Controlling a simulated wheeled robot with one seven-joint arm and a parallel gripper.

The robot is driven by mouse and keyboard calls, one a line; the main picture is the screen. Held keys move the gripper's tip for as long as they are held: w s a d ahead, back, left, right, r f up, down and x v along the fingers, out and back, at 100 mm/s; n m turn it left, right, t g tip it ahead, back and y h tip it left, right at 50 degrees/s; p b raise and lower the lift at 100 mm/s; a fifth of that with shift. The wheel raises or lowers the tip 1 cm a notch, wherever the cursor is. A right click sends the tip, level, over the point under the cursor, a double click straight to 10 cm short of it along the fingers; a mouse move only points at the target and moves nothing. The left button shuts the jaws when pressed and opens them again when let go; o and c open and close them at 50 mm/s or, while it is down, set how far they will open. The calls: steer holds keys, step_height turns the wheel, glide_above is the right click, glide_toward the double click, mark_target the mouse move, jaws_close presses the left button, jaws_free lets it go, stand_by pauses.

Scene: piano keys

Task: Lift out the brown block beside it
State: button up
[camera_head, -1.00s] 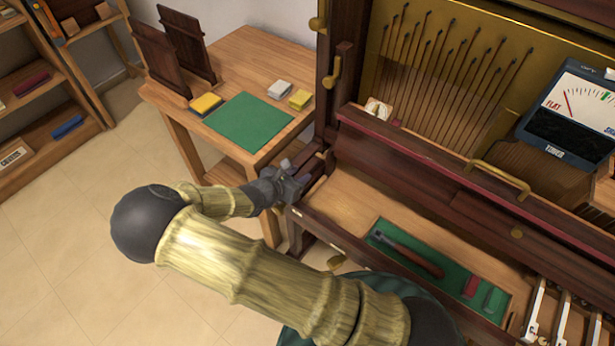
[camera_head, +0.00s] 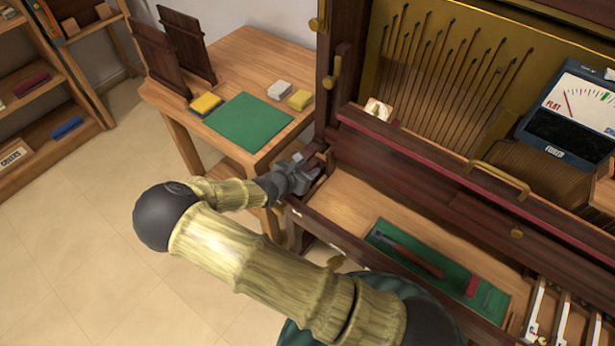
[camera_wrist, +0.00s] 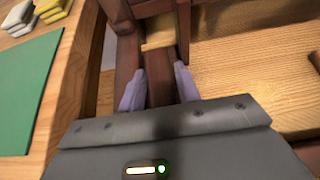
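A dark brown block (camera_wrist: 161,88) stands between the two fingers of my gripper (camera_wrist: 159,88) in the wrist view. The fingers are spread, one on each side of it, with very little gap; whether they touch it I cannot tell. A lighter wooden surface (camera_wrist: 159,58) shows just beyond the block. In the head view my gripper (camera_head: 308,176) is at the left end of the piano's key bed, and it hides most of the block there.
The piano's wooden key bed (camera_head: 345,198) extends right, with a green tray (camera_head: 455,272) holding a tool and a red block. A table with a green mat (camera_head: 248,122) and small yellow and white blocks stands left. A dark rail (camera_head: 345,240) runs along the front.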

mark_target(307, 168)
jaws_close()
steer(key=shift+r, duration=0.15)
step_height(307, 168, up, 18)
steer(key=p, duration=0.2)
stand_by(0.3)
stand_by(0.4)
